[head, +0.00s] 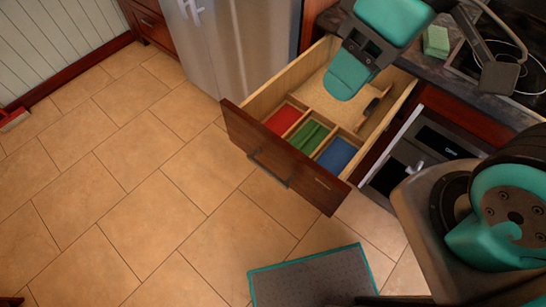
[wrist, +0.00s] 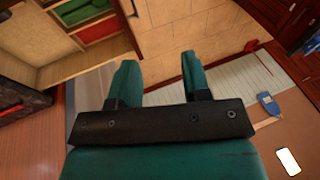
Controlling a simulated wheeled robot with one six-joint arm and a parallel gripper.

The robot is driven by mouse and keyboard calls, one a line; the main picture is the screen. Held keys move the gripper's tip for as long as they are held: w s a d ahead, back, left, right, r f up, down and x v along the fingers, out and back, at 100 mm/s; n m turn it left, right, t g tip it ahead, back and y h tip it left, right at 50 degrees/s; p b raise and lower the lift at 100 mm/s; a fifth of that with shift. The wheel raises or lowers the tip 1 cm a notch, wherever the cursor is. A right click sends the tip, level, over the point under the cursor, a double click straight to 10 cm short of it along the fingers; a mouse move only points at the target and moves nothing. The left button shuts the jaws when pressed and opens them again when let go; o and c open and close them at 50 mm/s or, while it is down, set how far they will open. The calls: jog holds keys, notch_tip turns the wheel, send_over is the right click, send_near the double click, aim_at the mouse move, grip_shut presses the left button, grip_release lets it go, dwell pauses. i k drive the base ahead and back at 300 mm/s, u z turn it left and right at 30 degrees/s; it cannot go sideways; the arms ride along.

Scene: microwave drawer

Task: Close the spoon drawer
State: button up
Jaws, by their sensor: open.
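The drawer, with its dark wood front (head: 270,150) and a bar handle (head: 268,169), is pulled out under the counter. Its inside has a red (head: 283,119), a green (head: 308,138) and a blue compartment (head: 337,154) just behind the front. A dark slim item (head: 374,104) lies near its right side; I cannot tell if it is a spoon. My gripper (head: 347,82) shows over the rear part of the drawer and hides some of it. In the wrist view my gripper (wrist: 157,75) has its two teal fingers apart with nothing between them. Part of the drawer (wrist: 62,48) shows at upper left there.
A steel fridge (head: 235,45) stands left of the drawer. A built-in appliance (head: 425,155) is to its right, below a dark counter with a green sponge (head: 436,40) and a cooktop (head: 510,60). A grey mat (head: 310,278) lies in front.

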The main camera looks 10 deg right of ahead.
aim_at(268, 125)
jog(key=u, duration=1.4)
jog(key=k, duration=0.6)
jog(key=z, duration=0.8)
